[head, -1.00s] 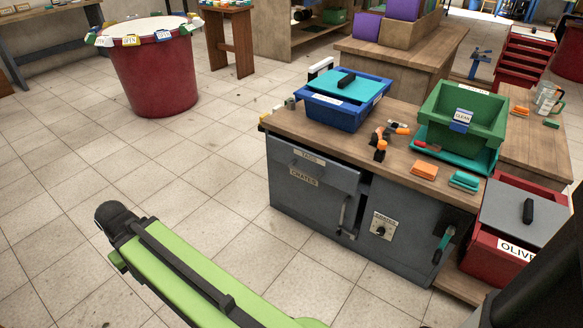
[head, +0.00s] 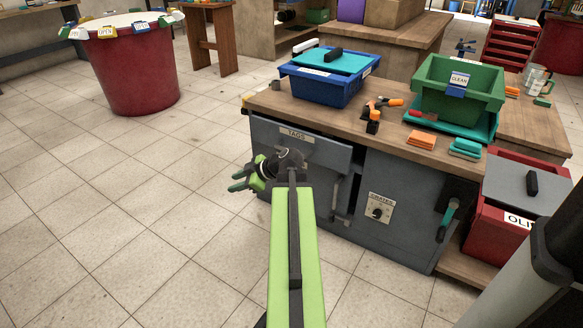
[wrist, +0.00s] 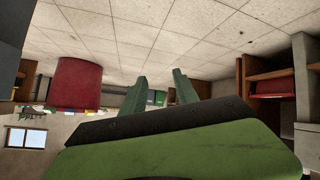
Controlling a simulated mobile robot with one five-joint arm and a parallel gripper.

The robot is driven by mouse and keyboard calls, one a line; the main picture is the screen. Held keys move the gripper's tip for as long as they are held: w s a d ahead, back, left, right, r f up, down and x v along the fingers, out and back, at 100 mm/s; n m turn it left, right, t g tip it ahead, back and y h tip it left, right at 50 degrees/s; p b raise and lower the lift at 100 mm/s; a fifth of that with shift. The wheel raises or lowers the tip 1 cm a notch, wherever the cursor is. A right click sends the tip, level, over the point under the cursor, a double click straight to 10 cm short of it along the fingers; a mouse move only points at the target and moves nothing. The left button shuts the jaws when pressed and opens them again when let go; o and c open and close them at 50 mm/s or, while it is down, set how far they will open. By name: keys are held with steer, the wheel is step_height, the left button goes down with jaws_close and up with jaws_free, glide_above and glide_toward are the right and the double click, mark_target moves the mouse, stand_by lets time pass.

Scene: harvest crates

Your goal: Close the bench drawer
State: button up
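The grey bench (head: 399,215) with a wooden top stands right of centre in the head view. Its drawer front (head: 325,154), labelled TAGS, is at the upper left of the bench face. A dark gap shows along the drawer's right side, and it appears to stand out from the bench; how far is unclear. My gripper (head: 235,181) is just left of the drawer's left edge in the picture, pointing left. Its two green fingers are apart with nothing between them, as the wrist view (wrist: 158,88) also shows. My arm hides part of the bench front below the drawer.
On the bench top are a blue crate (head: 323,88), a green crate (head: 485,101), and small orange and teal blocks. A red crate (head: 484,215) stands at the right. A red barrel (head: 136,70) stands far left, with open tiled floor between.

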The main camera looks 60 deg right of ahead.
steer(key=s+d+r+n+t+h+b, duration=0.2)
steer(key=s+d+t+h+b, duration=0.4)
steer(key=s+d, duration=1.5)
steer(key=w+d+f+b, duration=0.1)
steer(key=w+d, duration=0.1)
steer(key=w, duration=0.3)
steer(key=w+d+f+g+h+b, duration=0.1)
steer(key=w+d, duration=0.1)
steer(key=w, duration=0.4)
steer(key=w+d+f+g+b, duration=0.1)
steer(key=w+d+f, duration=0.1)
steer(key=w, duration=0.3)
steer(key=shift+w, duration=0.15)
steer(key=shift+a, duration=0.1)
jaws_close()
